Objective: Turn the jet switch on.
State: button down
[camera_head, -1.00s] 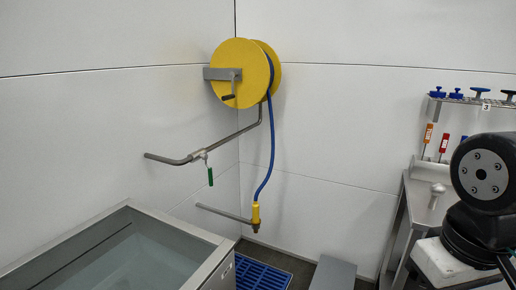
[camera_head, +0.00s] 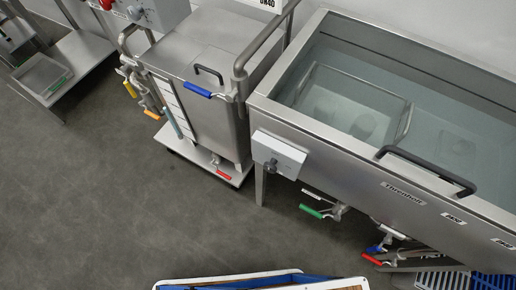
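A grey control box (camera_head: 279,155) with a dark rotary knob (camera_head: 271,165) is fixed to the left end of the large steel tank (camera_head: 345,160). Its lettering is too small to read, so I cannot tell whether it is the jet switch or how the knob is set. A second grey box (camera_head: 158,12) with a knob and a red button (camera_head: 106,4) is at the top left, partly cut off. My gripper is not in view.
Left of the tank stands a lidded steel unit (camera_head: 200,60) on a low wheeled base, with a blue-handled valve (camera_head: 196,90). Green (camera_head: 311,211) and red (camera_head: 372,259) valve handles stick out below the tank. A steel bench (camera_head: 88,52) is at upper left. Grey floor (camera_head: 120,200) is open at left.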

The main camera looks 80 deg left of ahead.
aim_at(270, 167)
jog(key=u, duration=4.15)
jog(key=k, duration=1.15)
jog(key=z, duration=1.65)
